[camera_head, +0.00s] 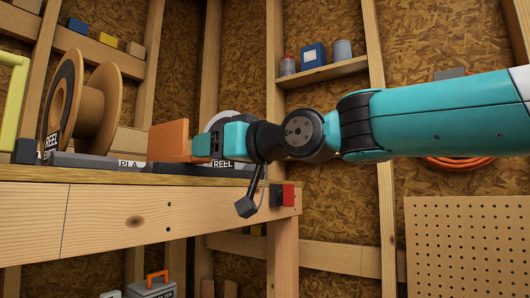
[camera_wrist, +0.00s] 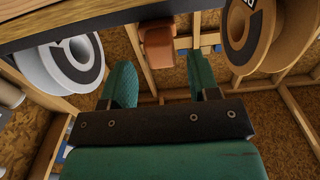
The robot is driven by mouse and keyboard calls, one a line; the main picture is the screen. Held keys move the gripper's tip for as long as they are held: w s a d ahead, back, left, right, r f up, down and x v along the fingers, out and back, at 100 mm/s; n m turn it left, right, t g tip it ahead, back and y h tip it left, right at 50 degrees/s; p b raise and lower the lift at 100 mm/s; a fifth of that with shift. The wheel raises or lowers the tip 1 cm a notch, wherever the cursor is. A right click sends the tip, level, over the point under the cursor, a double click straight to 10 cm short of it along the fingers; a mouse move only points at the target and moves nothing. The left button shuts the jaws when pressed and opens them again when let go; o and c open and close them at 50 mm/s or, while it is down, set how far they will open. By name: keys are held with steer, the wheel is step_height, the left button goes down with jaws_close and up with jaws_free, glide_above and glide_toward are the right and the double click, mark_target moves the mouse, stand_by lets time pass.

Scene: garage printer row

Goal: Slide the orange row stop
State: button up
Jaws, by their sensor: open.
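The orange row stop (camera_head: 170,141) is an upright orange block above the wooden bench, just left of my gripper (camera_head: 203,143) in the head view. In the wrist view the orange row stop (camera_wrist: 158,46) shows at the top middle, beyond and between the tips of my gripper (camera_wrist: 161,68). The two teal fingers are spread apart with nothing between them. I cannot tell whether either finger touches the stop. The stop's foot is hard to make out.
A brown reel (camera_head: 90,112) stands on the bench (camera_head: 110,217) at the left. A white reel (camera_wrist: 62,65) shows left in the wrist view, partly hidden behind my gripper in the head view. A red block (camera_head: 288,195) sits at the bench's right end.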

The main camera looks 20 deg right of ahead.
steer(key=b+v, duration=1)
steer(key=v, duration=0.4)
steer(key=shift+d, duration=0.1)
steer(key=shift+f, duration=0.15)
step_height(320, 180, down, 24)
steer(key=a+m+g+h, duration=0.2)
steer(key=g+h, duration=0.1)
steer(key=g, duration=0.3)
steer(key=s+d+f+g+h, duration=0.1)
steer(key=s+f+g+h, duration=0.1)
steer(key=s+f+g, duration=0.2)
steer(key=s+d+f+n+g+h, duration=0.1)
steer(key=s+f+g+h, duration=0.1)
steer(key=s+f, duration=0.9)
step_height(320, 180, down, 8)
steer(key=shift+s+r+g, duration=0.1)
steer(key=shift+s+g, duration=0.25)
steer(key=shift+g, duration=0.55)
